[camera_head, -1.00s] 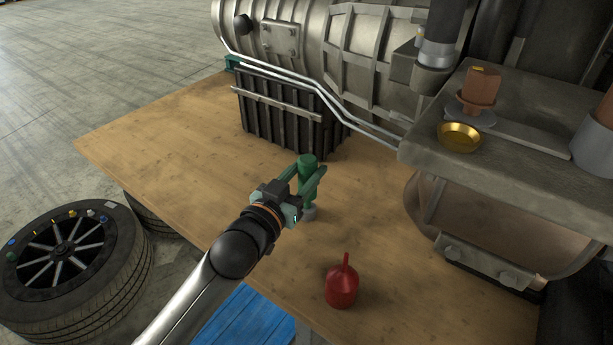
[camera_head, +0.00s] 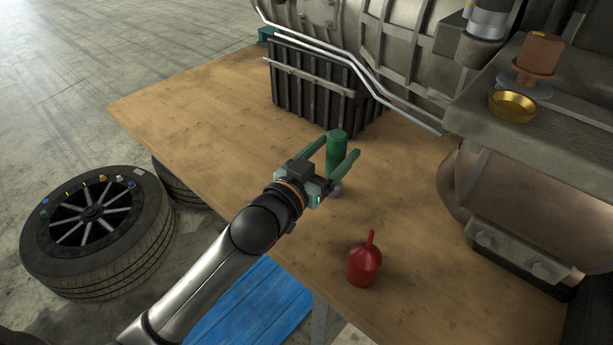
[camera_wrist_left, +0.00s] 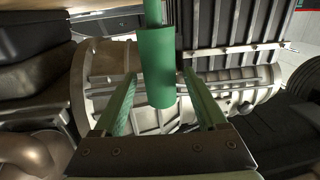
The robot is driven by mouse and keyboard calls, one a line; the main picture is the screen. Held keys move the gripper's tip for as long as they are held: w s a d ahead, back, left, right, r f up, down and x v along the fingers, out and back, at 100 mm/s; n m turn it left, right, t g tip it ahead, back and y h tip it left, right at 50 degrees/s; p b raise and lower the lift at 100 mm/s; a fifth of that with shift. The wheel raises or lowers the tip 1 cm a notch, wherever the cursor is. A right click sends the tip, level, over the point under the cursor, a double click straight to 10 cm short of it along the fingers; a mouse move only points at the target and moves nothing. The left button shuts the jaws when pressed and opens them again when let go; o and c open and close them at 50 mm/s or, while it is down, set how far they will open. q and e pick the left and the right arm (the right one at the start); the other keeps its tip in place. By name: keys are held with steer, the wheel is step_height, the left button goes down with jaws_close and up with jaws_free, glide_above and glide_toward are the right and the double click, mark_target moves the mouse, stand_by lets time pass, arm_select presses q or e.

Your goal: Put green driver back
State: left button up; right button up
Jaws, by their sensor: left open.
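The green driver (camera_head: 337,152) stands upright near the middle of the wooden table, with a grey lower end at the tabletop. Part of its lower body is hidden by my gripper. My left gripper (camera_head: 339,149) is open, with one finger on each side of the driver. The left wrist view shows the driver's green handle (camera_wrist_left: 157,65) between the spread fingers (camera_wrist_left: 160,80), with a gap visible on both sides. My right gripper is not in view.
A red can with a spout (camera_head: 365,263) stands near the table's front. A black ribbed box (camera_head: 312,88) and a large engine (camera_head: 385,45) stand behind. A gold dish (camera_head: 513,106) sits on the metal ledge at right. Bare wooden table (camera_head: 215,105) lies left of the driver.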

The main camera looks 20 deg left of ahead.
arm_select(q)
steer(key=b+v, duration=0.1)
steer(key=v, duration=1)
steer(key=shift+s+r, duration=0.3)
steer(key=shift+s, duration=0.05)
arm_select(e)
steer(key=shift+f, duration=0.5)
arm_select(q)
steer(key=shift+a, duration=0.15)
